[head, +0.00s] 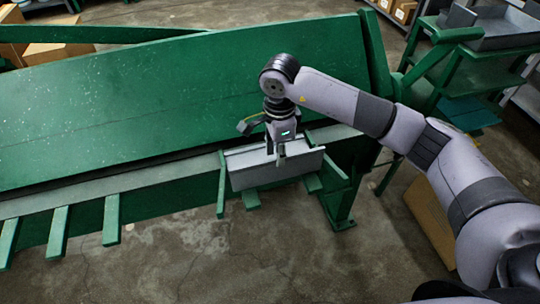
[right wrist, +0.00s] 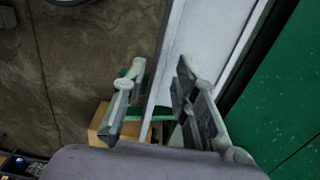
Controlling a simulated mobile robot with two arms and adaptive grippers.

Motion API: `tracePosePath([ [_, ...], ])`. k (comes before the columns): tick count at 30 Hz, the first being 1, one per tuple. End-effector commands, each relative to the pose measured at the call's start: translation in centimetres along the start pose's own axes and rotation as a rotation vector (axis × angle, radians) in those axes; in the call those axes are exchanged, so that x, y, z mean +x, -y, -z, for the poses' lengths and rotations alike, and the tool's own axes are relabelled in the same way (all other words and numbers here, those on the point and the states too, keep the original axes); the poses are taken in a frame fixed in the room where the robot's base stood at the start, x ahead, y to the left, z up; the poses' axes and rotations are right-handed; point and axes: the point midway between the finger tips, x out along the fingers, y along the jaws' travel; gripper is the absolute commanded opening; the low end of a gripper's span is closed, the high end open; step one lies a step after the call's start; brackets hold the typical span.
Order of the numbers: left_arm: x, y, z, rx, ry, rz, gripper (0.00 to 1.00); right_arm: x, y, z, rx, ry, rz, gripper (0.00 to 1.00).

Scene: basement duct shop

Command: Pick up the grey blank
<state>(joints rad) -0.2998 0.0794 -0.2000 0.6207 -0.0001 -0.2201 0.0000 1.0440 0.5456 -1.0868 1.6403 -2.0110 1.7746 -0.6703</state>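The grey blank (head: 262,176) is a long bent sheet-metal piece with a raised lip. It lies at the front edge of the green machine, on short green support arms. My right gripper (head: 281,158) points down at the blank's upper edge and hides part of it. In the right wrist view the two fingers of my right gripper (right wrist: 155,92) stand apart, with the edge of the pale grey blank (right wrist: 200,45) running between them. The right finger overlaps the blank in that view; I cannot tell whether it touches. My left gripper is not in view.
The big green machine (head: 150,100) has a sloping panel behind the blank and several green arms (head: 58,232) sticking out in front. A green cart with a grey tray (head: 495,28) stands at the back right. A cardboard box (head: 428,215) is under my right arm. The concrete floor in front is clear.

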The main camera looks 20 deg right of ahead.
Motion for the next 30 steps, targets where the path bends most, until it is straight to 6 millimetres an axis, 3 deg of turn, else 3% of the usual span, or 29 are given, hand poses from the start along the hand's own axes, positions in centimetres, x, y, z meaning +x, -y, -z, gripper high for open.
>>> tracePosePath([
  [4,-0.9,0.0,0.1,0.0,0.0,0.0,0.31,2.3,-0.1,0.0,0.001,0.001,-0.004,0.27],
  [12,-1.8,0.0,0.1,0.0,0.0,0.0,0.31,4.3,-0.1,0.1,0.002,0.001,-0.003,0.27],
  [17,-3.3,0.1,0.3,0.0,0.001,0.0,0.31,6.6,-0.4,0.3,0.001,0.001,-0.005,0.27],
  [21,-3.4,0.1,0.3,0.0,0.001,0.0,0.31,8.3,-0.3,0.3,0.001,0.001,-0.002,0.27],
  [30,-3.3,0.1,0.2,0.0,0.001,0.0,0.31,8.8,-0.2,0.3,0.0,0.002,0.001,0.25],
])
